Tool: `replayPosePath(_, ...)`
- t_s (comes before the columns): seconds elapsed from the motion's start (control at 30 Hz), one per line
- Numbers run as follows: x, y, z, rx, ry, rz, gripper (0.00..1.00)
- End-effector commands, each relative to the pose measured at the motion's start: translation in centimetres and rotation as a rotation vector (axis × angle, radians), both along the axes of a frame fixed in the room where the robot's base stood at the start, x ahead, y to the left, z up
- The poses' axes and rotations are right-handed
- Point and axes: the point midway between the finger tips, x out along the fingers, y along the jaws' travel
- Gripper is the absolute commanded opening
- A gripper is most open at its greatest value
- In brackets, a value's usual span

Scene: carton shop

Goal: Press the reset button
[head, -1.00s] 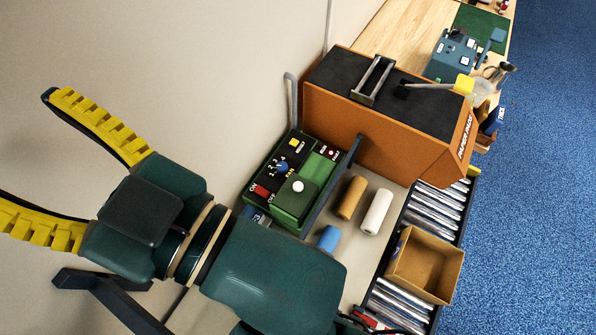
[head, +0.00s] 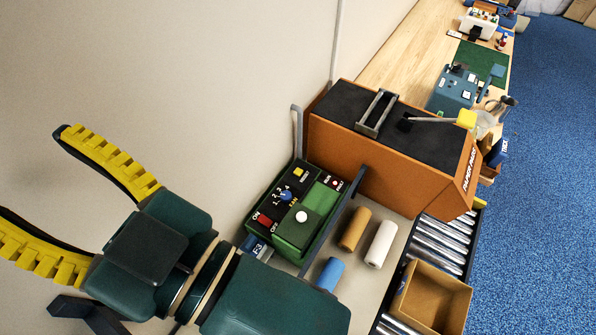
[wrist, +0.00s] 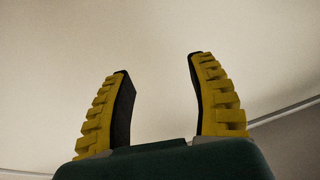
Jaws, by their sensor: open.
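The reset button is a small yellow square (head: 299,172) on the black face of a green control box (head: 296,240), with a small label beside it. The same panel has a red ON/OFF switch (head: 265,221), a blue numbered dial (head: 285,196), a white round knob (head: 301,216) and a small red lamp by the RUN label. My gripper (head: 55,195) is open and empty at the left of the head view, well apart from the box. In the wrist view its yellow-padded fingers (wrist: 160,105) are spread in front of a bare pale wall; the button is not in that view.
A large orange paper machine (head: 390,155) with a black top stands behind the box. Tan (head: 354,229), white (head: 381,244) and blue (head: 330,274) rolls lie to the right. An open carton (head: 430,297) sits on a roller conveyor (head: 438,240). A grey bar (head: 335,222) runs along the box's right side.

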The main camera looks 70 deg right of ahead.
Motion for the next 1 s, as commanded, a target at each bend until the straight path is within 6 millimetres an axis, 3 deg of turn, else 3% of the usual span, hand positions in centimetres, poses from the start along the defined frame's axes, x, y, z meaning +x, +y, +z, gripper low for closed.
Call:
replayPosePath(0.03,0.00,0.00,0.00,0.000,0.000,0.000,0.46)
replayPosePath(0.2,0.00,0.00,0.00,0.000,0.000,0.000,0.14)
replayPosePath(0.3,0.00,0.00,0.00,0.000,0.000,0.000,0.00)
replayPosePath(1.0,0.00,0.00,0.00,0.000,0.000,0.000,0.00)
